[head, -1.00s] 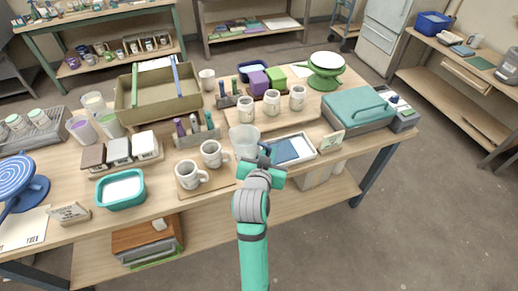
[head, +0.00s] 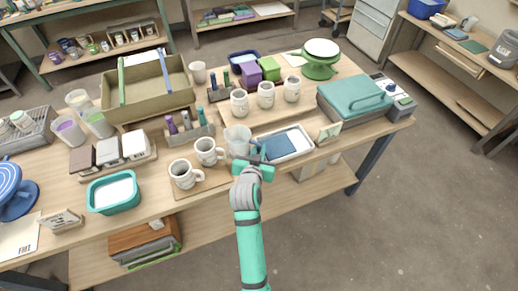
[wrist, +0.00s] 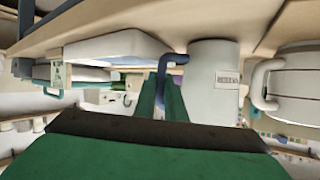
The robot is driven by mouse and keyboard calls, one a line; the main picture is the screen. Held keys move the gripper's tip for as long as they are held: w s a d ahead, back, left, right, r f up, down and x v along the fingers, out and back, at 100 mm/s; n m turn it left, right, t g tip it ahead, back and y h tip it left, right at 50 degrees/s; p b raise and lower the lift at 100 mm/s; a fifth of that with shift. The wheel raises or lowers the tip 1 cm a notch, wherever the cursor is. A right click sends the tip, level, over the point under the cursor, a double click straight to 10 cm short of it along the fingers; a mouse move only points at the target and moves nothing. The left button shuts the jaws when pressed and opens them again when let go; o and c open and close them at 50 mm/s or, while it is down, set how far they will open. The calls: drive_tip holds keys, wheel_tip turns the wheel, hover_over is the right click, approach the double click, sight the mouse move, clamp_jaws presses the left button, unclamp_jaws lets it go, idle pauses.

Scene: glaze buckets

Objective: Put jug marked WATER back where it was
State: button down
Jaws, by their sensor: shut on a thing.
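The jug (head: 238,139) is a pale, see-through vessel with a blue handle. It is upright near the front edge of the table (head: 222,205), between a white mug and a shallow tray. In the wrist view, which is turned upside down, the jug (wrist: 212,82) shows a small label too blurred to read surely, and its blue handle (wrist: 172,61) runs between my green fingers. My gripper (head: 257,162) is shut on that handle from the front; it also shows in the wrist view (wrist: 161,98). Whether the jug's base touches the table I cannot tell.
Two white mugs (head: 184,175) stand on a board close left of the jug. A white tray with a blue cloth (head: 285,143) lies close right. Several jars (head: 266,95) stand behind on a raised board. A teal case (head: 355,100) sits at the right.

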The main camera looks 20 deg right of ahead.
drive_tip(key=shift+f, duration=0.2)
drive_tip(key=c, duration=1.8)
unclamp_jaws()
drive_tip(key=shift+d, duration=0.1)
